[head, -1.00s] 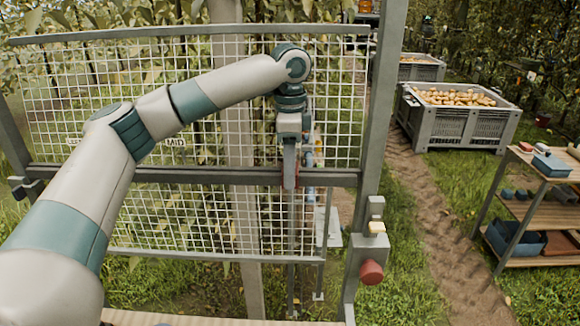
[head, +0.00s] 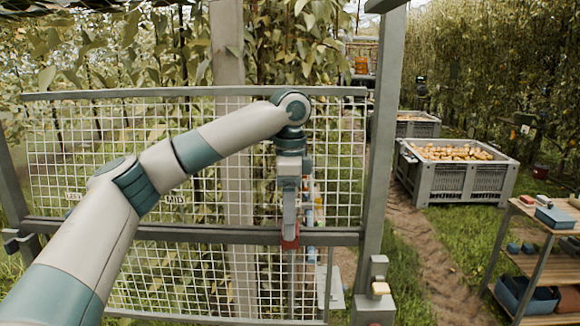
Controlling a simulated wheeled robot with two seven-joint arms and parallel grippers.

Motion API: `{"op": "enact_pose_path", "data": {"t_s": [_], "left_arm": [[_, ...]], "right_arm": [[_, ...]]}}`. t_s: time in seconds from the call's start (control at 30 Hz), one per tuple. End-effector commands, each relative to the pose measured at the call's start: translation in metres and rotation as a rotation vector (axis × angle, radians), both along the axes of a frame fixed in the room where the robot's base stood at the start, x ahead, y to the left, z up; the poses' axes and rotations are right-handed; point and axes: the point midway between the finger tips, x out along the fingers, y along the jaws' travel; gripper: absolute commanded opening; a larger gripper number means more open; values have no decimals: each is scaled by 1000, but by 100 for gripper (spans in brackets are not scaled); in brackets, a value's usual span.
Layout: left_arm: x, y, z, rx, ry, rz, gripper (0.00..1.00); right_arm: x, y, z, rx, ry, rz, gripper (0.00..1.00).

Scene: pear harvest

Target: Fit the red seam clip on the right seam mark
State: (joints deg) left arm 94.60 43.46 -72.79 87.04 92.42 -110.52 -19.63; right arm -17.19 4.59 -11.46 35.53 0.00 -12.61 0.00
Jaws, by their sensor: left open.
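The red seam clip (head: 290,243) sits at the middle rail (head: 200,233) of the mesh gate, toward its right end. My left gripper (head: 289,228) comes down from above with its fingertips at the clip, jaws open. The fingers partly cover the clip, so I cannot tell whether they still touch it or whether it is fully seated. A MID label (head: 175,199) and a partly legible label at left (head: 73,196) hang on the mesh above the rail. The right seam mark is not visible; my gripper covers that area. My right gripper is out of view.
A grey post (head: 382,140) stands right of the gate, with a small box and yellowish knob (head: 379,289) low on it. A grey crate of pears (head: 455,180) and a wooden shelf with blue bins (head: 548,250) stand at right. A dirt path runs between.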

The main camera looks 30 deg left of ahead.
Motion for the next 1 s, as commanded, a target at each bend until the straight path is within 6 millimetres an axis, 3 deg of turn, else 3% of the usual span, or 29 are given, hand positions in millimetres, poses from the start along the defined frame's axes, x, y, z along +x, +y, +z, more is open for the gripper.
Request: {"op": "enact_pose_path", "data": {"t_s": [0.13, 0.6, 0.8, 1.0], "left_arm": [[1, -1, 26, -2, -3, -1, 71], [0, 0, 101, 0, -2, 1, 71], [0, 0, 125, 1, -2, 1, 71], [0, 0, 137, 0, 0, 0, 71]], "right_arm": [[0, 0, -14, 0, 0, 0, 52], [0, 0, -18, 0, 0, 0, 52], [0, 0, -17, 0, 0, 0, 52], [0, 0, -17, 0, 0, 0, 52]]}}
